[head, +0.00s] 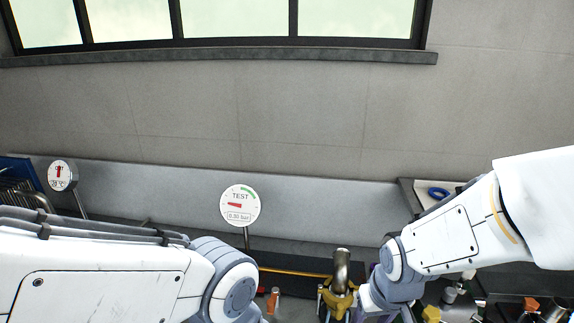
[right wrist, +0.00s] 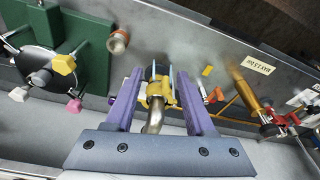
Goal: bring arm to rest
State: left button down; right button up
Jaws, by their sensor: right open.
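My right arm comes in from the right in the head view. Its gripper shows in the right wrist view (right wrist: 160,84) with two purple fingers spread apart. A yellow fitting (right wrist: 155,90) with a curved metal pipe (right wrist: 153,120) lies between the fingers in the picture; I cannot tell whether either finger touches it. In the head view the yellow fitting (head: 337,300) and metal elbow (head: 342,268) stand just left of my right wrist. My left arm reaches in from the left, and its gripper is below the picture edge.
A round TEST gauge (head: 240,205) stands behind the left arm, with a smaller dial (head: 61,175) at far left. A green block (right wrist: 85,50), an orange-ended fitting (right wrist: 118,42) and a brass cylinder (right wrist: 252,88) flank the right gripper. Small parts clutter the lower right.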

jog(key=s+a+r+n+g, duration=0.1)
jog(key=s+a+r+n, duration=0.1)
jog(key=s+a, duration=0.3)
jog(key=s+a+r+n+g, duration=0.1)
jog(key=s+a+r+n, duration=0.1)
jog(key=s+a+n, duration=0.2)
jog(key=s+a, duration=0.2)
jog(key=s, duration=0.1)
jog(key=shift+s+r+y, duration=0.3)
jog(key=shift+r+y, duration=0.1)
jog(key=shift+d, duration=0.1)
dwell(3.4)
